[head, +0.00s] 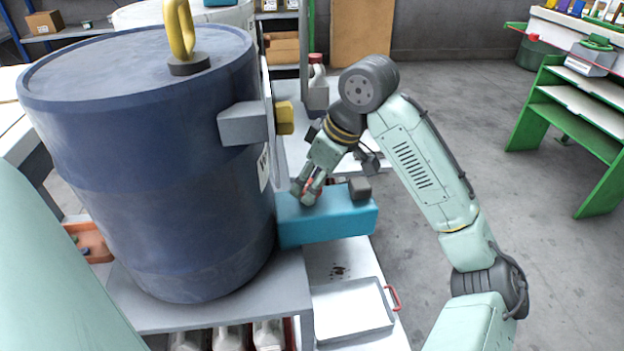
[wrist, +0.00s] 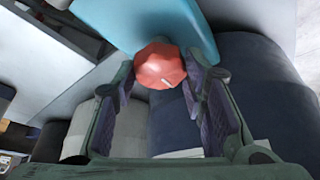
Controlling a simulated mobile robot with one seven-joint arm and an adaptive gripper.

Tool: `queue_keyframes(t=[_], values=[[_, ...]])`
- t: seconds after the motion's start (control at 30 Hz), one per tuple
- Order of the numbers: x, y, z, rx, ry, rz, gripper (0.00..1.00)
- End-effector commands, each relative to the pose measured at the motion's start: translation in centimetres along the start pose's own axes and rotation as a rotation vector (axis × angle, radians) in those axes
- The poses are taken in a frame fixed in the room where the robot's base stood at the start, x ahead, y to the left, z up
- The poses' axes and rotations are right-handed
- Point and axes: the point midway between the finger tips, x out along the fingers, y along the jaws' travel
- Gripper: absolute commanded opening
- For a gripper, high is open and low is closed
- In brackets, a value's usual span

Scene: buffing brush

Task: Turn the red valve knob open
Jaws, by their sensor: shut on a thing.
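The red valve knob (wrist: 160,67) shows in the wrist view as a faceted red disc with a small pale mark on its face. My gripper (wrist: 162,78) has a finger on each side of the knob, and the fingertips press against its edges. In the head view my gripper (head: 306,192) reaches down to the teal box (head: 330,221), and only a little red shows between the fingers. The teal box also shows behind the knob in the wrist view (wrist: 110,22). The fingers hide most of the knob in the head view.
A large blue drum (head: 170,200) with a yellow handle on its lid (head: 180,30) stands close left of my gripper on a grey bench. A white tray (head: 350,310) with a red handle lies below the teal box. The floor to the right is open, up to a green shelf (head: 570,120).

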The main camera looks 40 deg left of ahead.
Motion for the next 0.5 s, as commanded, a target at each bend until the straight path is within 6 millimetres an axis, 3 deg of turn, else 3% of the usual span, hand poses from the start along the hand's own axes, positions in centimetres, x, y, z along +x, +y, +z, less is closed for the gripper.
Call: queue_keyframes(t=[0.5], values=[[-0.6,0.14,-0.34,-0.31,0.001,-0.135,0.11]])
